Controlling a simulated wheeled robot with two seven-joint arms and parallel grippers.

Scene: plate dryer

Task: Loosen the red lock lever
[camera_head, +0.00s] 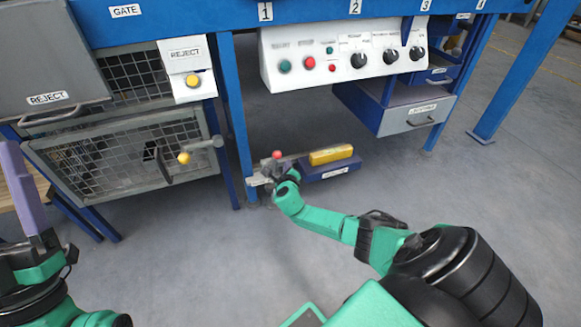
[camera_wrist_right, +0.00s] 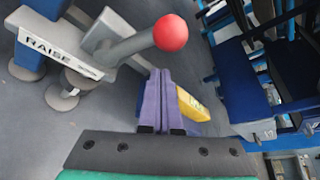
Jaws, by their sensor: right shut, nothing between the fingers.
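The red-knobbed lever (camera_head: 277,155) stands on a grey mount low beside the blue frame leg in the head view. In the right wrist view its red ball (camera_wrist_right: 171,33) tops a grey arm (camera_wrist_right: 130,47) on a bracket marked RAISE (camera_wrist_right: 60,48). My right gripper (camera_wrist_right: 160,75) has its purple fingers together and empty, just below the ball in that picture, with no clear contact. In the head view the right gripper (camera_head: 287,172) is beside the lever, its fingertips mostly hidden. My left gripper (camera_head: 18,165) is at the left edge; its finger gap is unclear.
A yellow piece (camera_head: 331,155) lies on a dark blue pedal-like block (camera_head: 330,170) beside the lever. A mesh reject bin (camera_head: 125,155) with a yellow-knobbed lever (camera_head: 184,158) is on the left. A control panel (camera_head: 340,55) hangs above. The floor in front is clear.

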